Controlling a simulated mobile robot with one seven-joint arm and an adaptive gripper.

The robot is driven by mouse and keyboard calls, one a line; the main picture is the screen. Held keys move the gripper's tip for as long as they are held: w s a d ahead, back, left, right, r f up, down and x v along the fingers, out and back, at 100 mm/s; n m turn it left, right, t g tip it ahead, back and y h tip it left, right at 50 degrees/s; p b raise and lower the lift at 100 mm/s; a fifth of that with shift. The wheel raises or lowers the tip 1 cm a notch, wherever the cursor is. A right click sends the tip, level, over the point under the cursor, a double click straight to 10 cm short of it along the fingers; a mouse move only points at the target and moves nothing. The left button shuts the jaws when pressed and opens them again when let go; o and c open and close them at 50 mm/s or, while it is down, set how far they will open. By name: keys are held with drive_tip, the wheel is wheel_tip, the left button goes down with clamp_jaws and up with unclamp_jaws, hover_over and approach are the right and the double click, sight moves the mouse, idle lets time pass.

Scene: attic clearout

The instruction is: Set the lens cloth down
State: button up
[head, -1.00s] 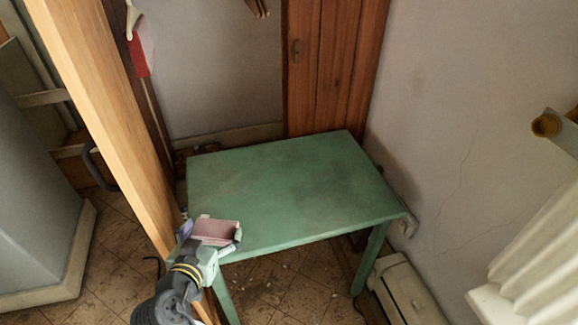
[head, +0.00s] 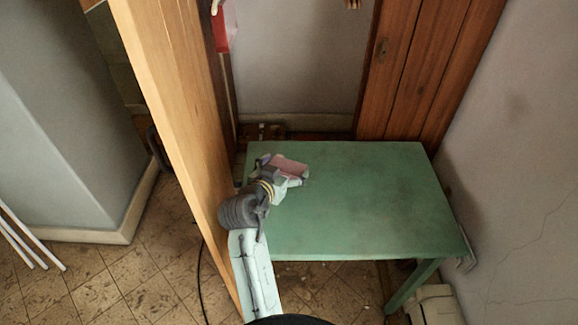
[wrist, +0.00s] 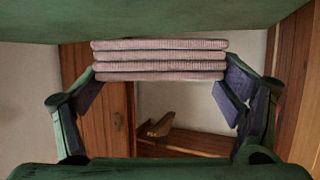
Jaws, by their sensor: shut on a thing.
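The lens cloth is a folded pink stack in the head view (head: 290,163), and its layered edge shows in the wrist view (wrist: 160,60). My gripper (head: 289,170) is shut on the cloth, with one finger at each end of it in the wrist view (wrist: 162,88). The gripper and cloth are over the back left part of the green table (head: 360,200). A green surface, apparently the tabletop, fills the top of the wrist view close to the cloth. I cannot tell whether the cloth touches it.
The tabletop is otherwise bare, with free room to the right. A tall wooden beam (head: 180,130) stands close along the left of my arm. A brown wooden door (head: 415,75) is behind the table, and a pale wall (head: 520,170) is on the right.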

sight(287, 170)
drive_tip(key=w, duration=0.3)
drive_tip(key=shift+d+f+p, duration=0.2)
drive_tip(key=shift+d+p, duration=0.1)
drive_tip(key=shift+f+p, duration=0.35)
drive_tip(key=shift+f, duration=1.4)
drive_tip(key=shift+f, duration=0.2)
drive_tip(key=o, duration=1.1)
drive_tip(key=shift+r, duration=0.1)
drive_tip(key=shift+r, duration=0.15)
drive_tip(key=b+v, duration=0.2)
drive_tip(key=v, duration=1)
drive_tip(key=shift+s+b, duration=0.1)
drive_tip(key=shift+b, duration=0.25)
